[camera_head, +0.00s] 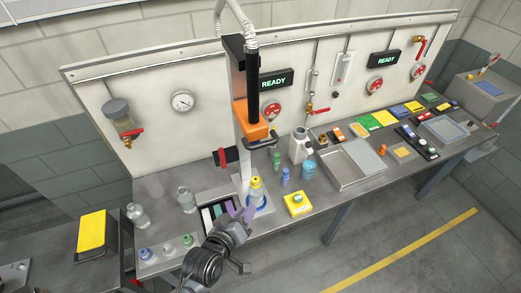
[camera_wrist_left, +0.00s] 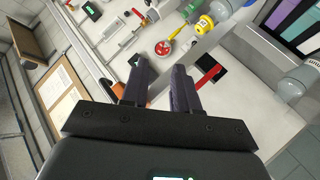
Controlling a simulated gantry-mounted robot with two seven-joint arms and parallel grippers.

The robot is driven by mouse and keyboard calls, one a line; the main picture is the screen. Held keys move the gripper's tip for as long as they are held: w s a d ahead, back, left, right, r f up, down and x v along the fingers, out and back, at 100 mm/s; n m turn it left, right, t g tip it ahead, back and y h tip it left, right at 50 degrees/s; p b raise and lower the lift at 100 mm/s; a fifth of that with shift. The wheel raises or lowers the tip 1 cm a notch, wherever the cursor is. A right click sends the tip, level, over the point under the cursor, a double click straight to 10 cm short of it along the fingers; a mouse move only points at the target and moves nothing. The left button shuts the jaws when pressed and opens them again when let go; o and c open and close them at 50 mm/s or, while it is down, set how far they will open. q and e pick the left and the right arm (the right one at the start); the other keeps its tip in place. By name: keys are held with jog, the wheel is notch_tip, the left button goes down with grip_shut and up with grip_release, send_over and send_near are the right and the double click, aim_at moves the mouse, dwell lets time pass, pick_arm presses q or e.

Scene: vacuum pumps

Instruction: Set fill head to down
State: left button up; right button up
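The fill head (camera_head: 252,120) is an orange block with a black upper part on a tall pale column, raised above the bench. Below it, a yellow-topped bottle (camera_head: 256,190) stands on a blue round base. A red-handled lever (camera_head: 222,157) sticks out at the left of the column; a red handle on a dark plate also shows in the wrist view (camera_wrist_left: 208,77). My left gripper (camera_head: 246,213) is low in front of the column, near the bottle. In the wrist view its fingers (camera_wrist_left: 163,75) are apart, with nothing visible between them. An orange part is partly hidden behind one finger. My right gripper is not in view.
Glass bottles (camera_head: 187,200) stand left of the column. A white container (camera_head: 298,145) and blue bottles (camera_head: 308,169) stand to its right, with a yellow box (camera_head: 297,204) in front. A metal tray (camera_head: 345,181) lies further right. Gauges and valves line the back panel (camera_head: 180,65).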

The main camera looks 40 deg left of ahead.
pick_arm(q)
jog(key=w+a+r+n+t+y+b, duration=0.2)
jog(key=w+a+r+n+y+b, duration=0.15)
jog(key=n+y+b, duration=0.6)
jog(key=n+t+b, duration=0.1)
jog(key=n+b, duration=0.2)
jog(key=n, duration=0.1)
send_near(261, 143)
jog(key=shift+f+p+x, duration=0.15)
jog(key=shift+p+x, duration=0.2)
jog(key=shift+x, duration=1.25)
jog(key=shift+f+p+x, duration=0.15)
jog(key=shift+p+x, duration=0.25)
jog(key=shift+x, duration=1.25)
jog(key=shift+f+p+x, duration=0.15)
jog(key=shift+p+x, duration=0.2)
jog(key=shift+x, duration=1.25)
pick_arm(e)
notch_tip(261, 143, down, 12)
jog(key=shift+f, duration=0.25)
pick_arm(q)
jog(key=shift+a, duration=0.1)
jog(key=shift+c, duration=0.3)
grip_shut()
